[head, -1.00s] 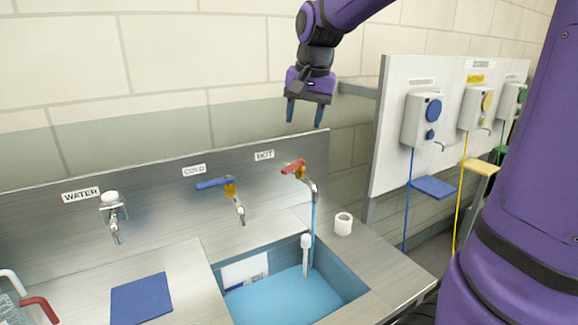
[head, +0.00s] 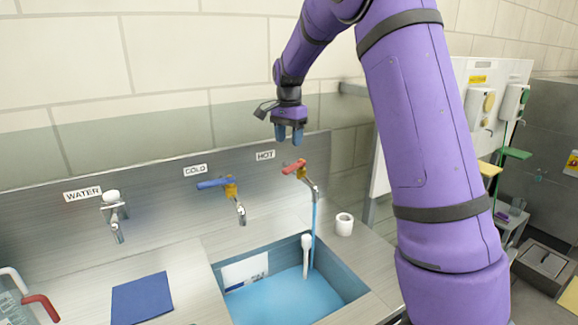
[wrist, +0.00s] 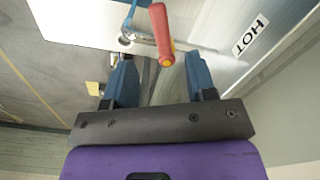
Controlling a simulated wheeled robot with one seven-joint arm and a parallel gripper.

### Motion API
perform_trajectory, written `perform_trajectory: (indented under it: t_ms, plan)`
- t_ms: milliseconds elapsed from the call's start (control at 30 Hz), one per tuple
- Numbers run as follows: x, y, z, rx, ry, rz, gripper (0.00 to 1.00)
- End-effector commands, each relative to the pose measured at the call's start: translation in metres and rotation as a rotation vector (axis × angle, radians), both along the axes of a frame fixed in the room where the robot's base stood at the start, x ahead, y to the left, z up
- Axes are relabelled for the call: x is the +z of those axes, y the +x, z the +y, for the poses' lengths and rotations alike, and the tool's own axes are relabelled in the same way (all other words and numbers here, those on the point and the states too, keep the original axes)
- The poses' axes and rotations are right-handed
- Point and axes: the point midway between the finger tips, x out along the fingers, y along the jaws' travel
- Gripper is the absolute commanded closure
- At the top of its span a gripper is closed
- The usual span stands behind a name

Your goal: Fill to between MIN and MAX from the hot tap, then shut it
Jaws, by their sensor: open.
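The hot tap's red lever (head: 294,168) is on the back panel under the HOT label (head: 265,155). A thin stream of water (head: 314,220) runs from its spout into the sink basin (head: 356,288). Blue water (head: 285,300) covers the basin floor. A white marked plate (head: 245,271) is on the basin's back wall; its marks are too small to read. My gripper (head: 289,140) is open and empty, just above the lever. In the wrist view the red lever (wrist: 163,35) lies ahead of the gap between my fingertips (wrist: 160,60), not gripped.
A white upright pipe (head: 306,255) stands in the basin. A white cup-like roll (head: 344,224) stands to its right. The blue-handled cold tap (head: 216,184) and the water tap (head: 114,212) are to the left. A blue mat (head: 141,298) lies on the counter.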

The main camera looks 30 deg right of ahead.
Motion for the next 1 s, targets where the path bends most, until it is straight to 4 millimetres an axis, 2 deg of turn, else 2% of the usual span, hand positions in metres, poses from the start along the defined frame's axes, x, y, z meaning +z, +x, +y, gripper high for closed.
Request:
perform_trajectory:
  t_ms: [300,500,700,933,967,1000]
  plan:
    - [-0.057,-0.001,0.001,0.0,0.002,0.004,0.49]
    - [-0.081,-0.001,0.0,0.001,0.001,0.001,0.49]
    - [-0.091,-0.001,0.0,0.001,0.0,0.0,0.49]
    - [-0.091,-0.001,0.0,0.001,0.0,0.0,0.49]
    - [-0.091,-0.001,0.0,0.001,0.0,0.0,0.51]
    - [-0.091,-0.001,0.0,0.001,0.0,0.0,0.6]
